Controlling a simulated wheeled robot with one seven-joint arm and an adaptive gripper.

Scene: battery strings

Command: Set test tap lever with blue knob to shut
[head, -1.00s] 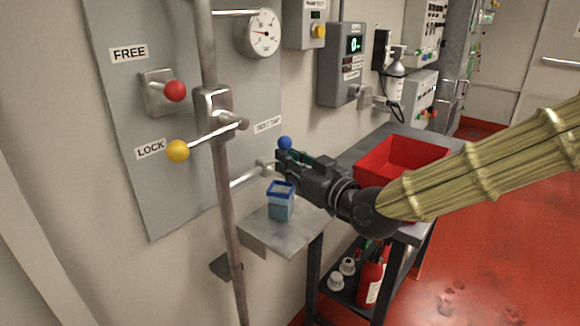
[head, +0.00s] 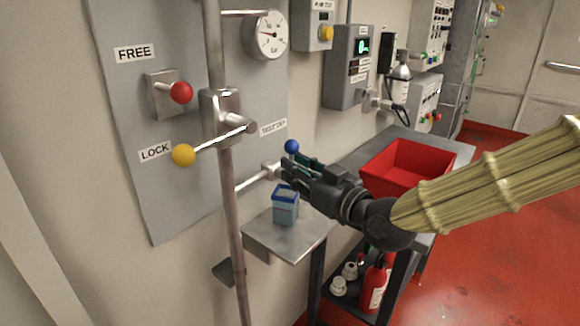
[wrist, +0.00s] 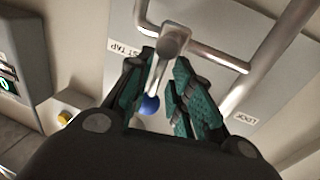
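The test tap (head: 268,172) sticks out from the wall panel on a thin pipe, below its label (head: 273,127). Its blue knob (head: 291,146) shows just above my gripper (head: 290,165) in the head view; most of the lever is hidden there. In the wrist view the lever (wrist: 157,75) runs from the tap body (wrist: 173,42) to the blue knob (wrist: 150,105). The lever and knob lie between the two green-padded fingers of my gripper (wrist: 163,62). The fingers are apart, with a visible gap on the right; contact on the left is unclear.
A blue-rimmed cup (head: 285,207) stands on a small metal shelf (head: 275,240) below the tap. A vertical pipe (head: 230,190) and a yellow-knobbed lever (head: 183,155) stand to the left. A red bin (head: 400,165) sits on the cart to the right.

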